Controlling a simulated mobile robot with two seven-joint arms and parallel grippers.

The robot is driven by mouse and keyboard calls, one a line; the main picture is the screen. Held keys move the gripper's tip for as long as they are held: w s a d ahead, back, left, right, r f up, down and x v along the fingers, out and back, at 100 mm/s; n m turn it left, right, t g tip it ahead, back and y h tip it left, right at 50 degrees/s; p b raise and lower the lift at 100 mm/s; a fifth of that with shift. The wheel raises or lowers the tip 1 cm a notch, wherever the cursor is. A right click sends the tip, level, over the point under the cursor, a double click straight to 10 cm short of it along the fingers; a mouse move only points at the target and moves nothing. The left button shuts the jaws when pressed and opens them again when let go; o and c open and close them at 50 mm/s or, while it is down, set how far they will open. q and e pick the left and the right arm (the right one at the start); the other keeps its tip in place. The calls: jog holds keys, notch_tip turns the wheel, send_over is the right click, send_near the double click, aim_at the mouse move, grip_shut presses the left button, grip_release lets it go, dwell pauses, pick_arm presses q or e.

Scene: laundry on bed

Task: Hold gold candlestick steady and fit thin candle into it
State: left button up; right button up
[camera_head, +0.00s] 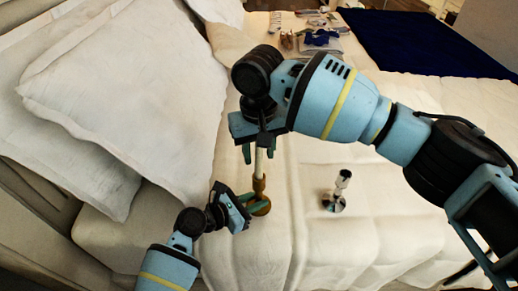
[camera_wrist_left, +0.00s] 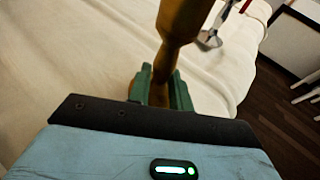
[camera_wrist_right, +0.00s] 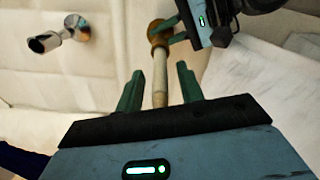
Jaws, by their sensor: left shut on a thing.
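The gold candlestick (camera_head: 259,184) stands on the bed, and my left gripper (camera_head: 250,204) is shut on its stem from the left. In the left wrist view the gold stem (camera_wrist_left: 178,25) runs between the green fingers (camera_wrist_left: 160,88). The thin pale candle (camera_head: 258,160) is upright above the candlestick, its lower end at the cup; how deep it sits is hidden. My right gripper (camera_head: 259,150) points down around the candle with fingers apart. In the right wrist view the candle (camera_wrist_right: 160,75) passes between the open fingers (camera_wrist_right: 158,90) with gaps on both sides.
A shiny silver holder (camera_head: 335,197) stands on the bed to the right, clear of both arms. White pillows (camera_head: 125,95) lie at left. Small packaged items (camera_head: 318,38) and a dark blue cloth (camera_head: 430,42) lie at the back. The sheet between is bare.

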pick_arm(q)
jog(key=shift+f, duration=0.2)
pick_arm(e)
jog(key=shift+r, duration=0.1)
notch_tip(320, 180, up, 12)
jog(key=shift+r, duration=0.1)
dwell(0.5)
pick_arm(q)
jog(key=o, duration=0.8)
jog(key=shift+c, duration=0.2)
jog(key=shift+o, duration=0.4)
jog(key=shift+r, duration=0.1)
jog(key=shift+a, duration=0.1)
jog(key=v, duration=1.2)
jog(key=shift+r, duration=0.1)
